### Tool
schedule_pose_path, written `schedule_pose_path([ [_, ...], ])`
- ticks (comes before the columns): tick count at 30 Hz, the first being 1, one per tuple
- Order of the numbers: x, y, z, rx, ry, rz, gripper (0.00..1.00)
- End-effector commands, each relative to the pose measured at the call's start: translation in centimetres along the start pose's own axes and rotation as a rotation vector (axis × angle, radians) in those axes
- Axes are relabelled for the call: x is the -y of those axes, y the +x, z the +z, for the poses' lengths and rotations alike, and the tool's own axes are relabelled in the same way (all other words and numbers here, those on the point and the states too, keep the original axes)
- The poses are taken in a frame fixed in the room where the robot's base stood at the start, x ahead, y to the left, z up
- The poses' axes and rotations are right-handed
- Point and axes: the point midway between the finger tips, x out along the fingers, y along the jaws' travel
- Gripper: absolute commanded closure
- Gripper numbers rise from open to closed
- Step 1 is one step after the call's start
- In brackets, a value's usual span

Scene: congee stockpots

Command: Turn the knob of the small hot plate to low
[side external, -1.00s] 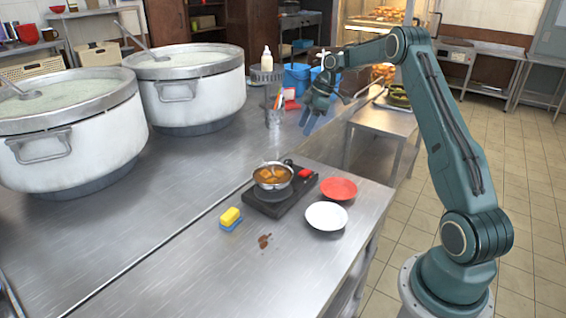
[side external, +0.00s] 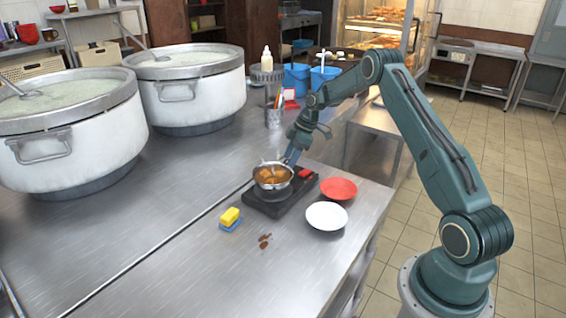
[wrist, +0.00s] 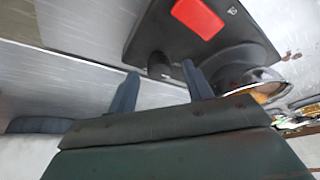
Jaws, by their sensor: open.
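The small hot plate (side external: 260,201) is a black slab on the steel counter; it also shows in the wrist view (wrist: 151,32). Its dark round knob (wrist: 158,65) stands at the plate's edge in the wrist view. My gripper (wrist: 160,70) is open, with one blue-grey finger on each side of the knob; there appear to be gaps, and contact cannot be told. In the side view my gripper (side external: 290,160) is low at the plate's far edge, and the knob is hard to make out there. I cannot read the knob's setting.
A metal pan (side external: 271,184) of orange food sits on the hot plate, close to my gripper. A red piece (wrist: 200,17) lies on the plate. A red plate (side external: 339,188), a white plate (side external: 326,215) and a yellow-blue sponge (side external: 230,217) are nearby. Large stockpots (side external: 195,100) stand left.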

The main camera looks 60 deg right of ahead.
Motion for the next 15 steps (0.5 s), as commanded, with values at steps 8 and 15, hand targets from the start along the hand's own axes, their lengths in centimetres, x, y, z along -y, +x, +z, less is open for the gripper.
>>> schedule_pose_path([
  [8,-0.03,0.83,-0.02,-0.001,0.0,0.002,0.5],
  [15,-0.03,0.82,-0.01,0.0,0.0,0.001,0.61],
])
